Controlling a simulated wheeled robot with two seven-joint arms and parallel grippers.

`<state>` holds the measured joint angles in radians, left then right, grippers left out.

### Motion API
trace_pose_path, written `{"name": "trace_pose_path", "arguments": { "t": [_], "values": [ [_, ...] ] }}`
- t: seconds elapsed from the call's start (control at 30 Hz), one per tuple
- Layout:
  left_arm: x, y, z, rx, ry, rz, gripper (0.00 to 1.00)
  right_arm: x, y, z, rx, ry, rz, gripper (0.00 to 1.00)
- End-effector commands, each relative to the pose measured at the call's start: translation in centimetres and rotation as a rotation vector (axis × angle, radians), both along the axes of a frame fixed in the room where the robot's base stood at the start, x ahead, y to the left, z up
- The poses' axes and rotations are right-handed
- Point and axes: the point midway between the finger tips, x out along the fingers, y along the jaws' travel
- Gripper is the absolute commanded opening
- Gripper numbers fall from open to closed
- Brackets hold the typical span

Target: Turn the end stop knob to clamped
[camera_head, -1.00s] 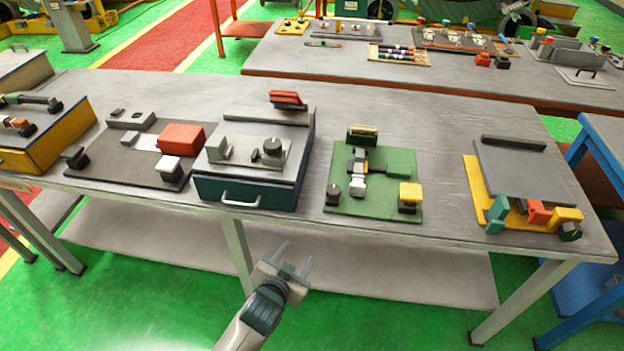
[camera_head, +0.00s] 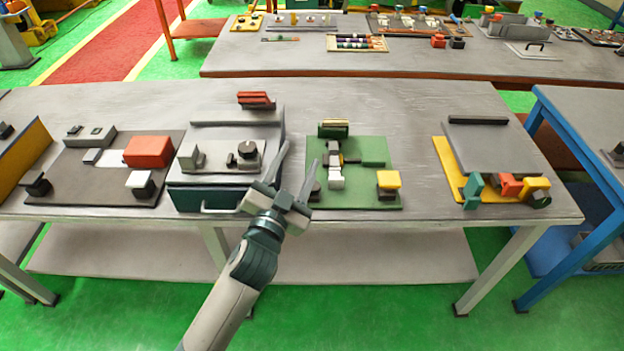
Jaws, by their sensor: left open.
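My left gripper (camera_head: 298,160) is open and empty, its two fingers apart and pointing away from me. It shows in front of the gap between the teal box fixture (camera_head: 205,169) and the green board (camera_head: 350,200). A dark round knob (camera_head: 247,149) stands on the grey plate of the teal box fixture, left of the fingers. Another dark knob (camera_head: 315,191) at the green board's front left corner is partly hidden by the right finger. I cannot tell which knob is the end stop knob, nor read any clamped mark. My right gripper is not in view.
A dark board with a red block (camera_head: 148,151) lies left of the teal box fixture. A yellow-based fixture (camera_head: 448,168) stands at the right of the grey table (camera_head: 420,165). A blue-framed table (camera_head: 545,130) stands further right. Bare tabletop lies between the green board and yellow-based fixture.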

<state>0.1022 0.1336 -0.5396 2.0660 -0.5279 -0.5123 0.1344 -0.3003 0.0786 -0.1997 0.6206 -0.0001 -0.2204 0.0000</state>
Motion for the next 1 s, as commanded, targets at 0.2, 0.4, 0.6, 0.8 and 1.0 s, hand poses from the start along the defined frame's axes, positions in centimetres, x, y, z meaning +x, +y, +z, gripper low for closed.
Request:
{"name": "trace_pose_path", "arguments": {
  "t": [0.2, 0.4, 0.6, 0.8, 1.0],
  "values": [
    [1.0, -6.5, 7.4, 0.079, -0.284, -0.159, 0.49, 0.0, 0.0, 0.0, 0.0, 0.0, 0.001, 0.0],
    [-1.3, -15.1, 14.0, 0.224, -0.631, -0.409, 0.49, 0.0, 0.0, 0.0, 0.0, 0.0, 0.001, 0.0],
    [-5.7, -22.5, 16.0, 0.428, -0.934, -0.7, 0.49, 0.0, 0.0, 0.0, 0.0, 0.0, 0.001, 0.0],
    [-9.0, -26.9, 13.2, 0.702, -1.157, -1.018, 0.49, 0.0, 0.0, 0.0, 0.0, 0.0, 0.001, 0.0],
    [-9.3, -26.9, 7.7, 1.047, -1.262, -1.351, 0.49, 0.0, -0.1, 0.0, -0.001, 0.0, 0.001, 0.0]
  ]
}}
